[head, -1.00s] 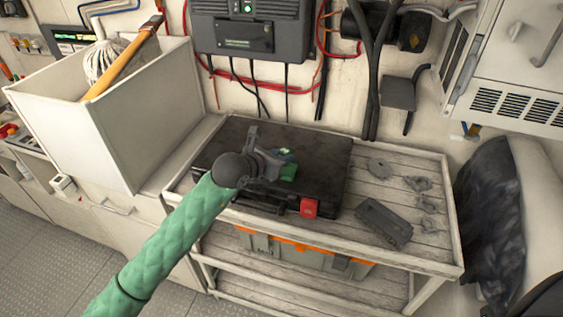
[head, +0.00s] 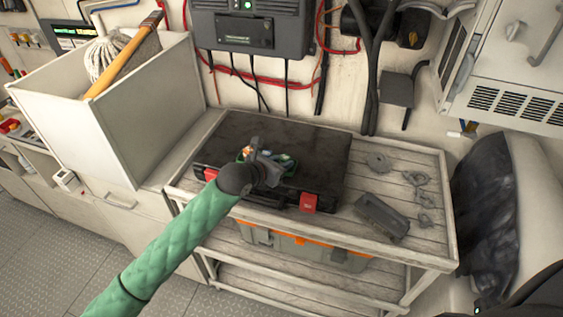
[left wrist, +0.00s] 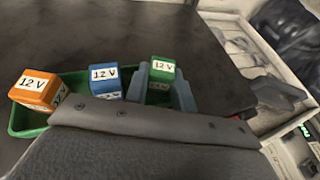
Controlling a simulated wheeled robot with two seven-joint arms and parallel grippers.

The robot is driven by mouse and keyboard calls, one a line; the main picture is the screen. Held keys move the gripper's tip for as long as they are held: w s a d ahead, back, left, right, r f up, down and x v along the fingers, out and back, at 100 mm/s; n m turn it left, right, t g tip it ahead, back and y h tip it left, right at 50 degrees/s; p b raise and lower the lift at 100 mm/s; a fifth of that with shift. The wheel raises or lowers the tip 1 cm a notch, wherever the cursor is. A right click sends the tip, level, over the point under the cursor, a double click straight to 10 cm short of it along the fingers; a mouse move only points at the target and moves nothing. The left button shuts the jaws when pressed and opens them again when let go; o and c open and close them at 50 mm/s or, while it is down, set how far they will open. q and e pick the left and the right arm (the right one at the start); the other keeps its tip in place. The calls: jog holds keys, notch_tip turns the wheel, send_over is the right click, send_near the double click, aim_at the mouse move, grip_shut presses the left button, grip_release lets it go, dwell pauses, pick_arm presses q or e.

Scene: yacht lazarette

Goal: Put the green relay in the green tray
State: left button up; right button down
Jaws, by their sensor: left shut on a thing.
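In the left wrist view the green relay (left wrist: 163,70), a small box labelled 12 V, sits between the two grey-blue fingers of my left gripper (left wrist: 161,88), shut on its sides. It is at the right end of the green tray (left wrist: 22,122). An orange relay (left wrist: 36,89) and a blue relay (left wrist: 104,80) stand to its left in the tray. My gripper body hides the tray's near side, so I cannot tell whether the green relay touches the tray floor. In the head view my left gripper (head: 272,170) is over the tray and hides most of it.
The tray is on a black case (head: 300,147) with red latches, on a slatted cart (head: 428,250). A dark grey box (head: 381,215) and several flat grey parts (head: 378,162) lie right of the case. A white bin (head: 150,100) with a wooden-handled tool stands at left.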

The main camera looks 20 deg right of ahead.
pick_arm(q)
jog(key=o, duration=0.9)
jog(key=shift+o, duration=0.3)
pick_arm(e)
jog(key=shift+w+d, duration=0.1)
pick_arm(q)
jog(key=shift+r, duration=0.15)
pick_arm(e)
jog(key=shift+r, duration=0.2)
pick_arm(q)
jog(key=shift+a, duration=0.15)
jog(key=b+v, duration=0.1)
jog(key=v, duration=0.2)
jog(key=shift+s, duration=0.15)
jog(key=b+v, duration=0.3)
jog(key=v, duration=0.5)
jog(key=shift+a+r, duration=0.2)
pick_arm(e)
jog(key=w+a+r, duration=0.3)
jog(key=w+r, duration=0.2)
jog(key=r, duration=0.2)
jog(key=shift+a, duration=0.4)
pick_arm(q)
jog(key=shift+s, duration=0.15)
pick_arm(e)
jog(key=shift+w, duration=0.1)
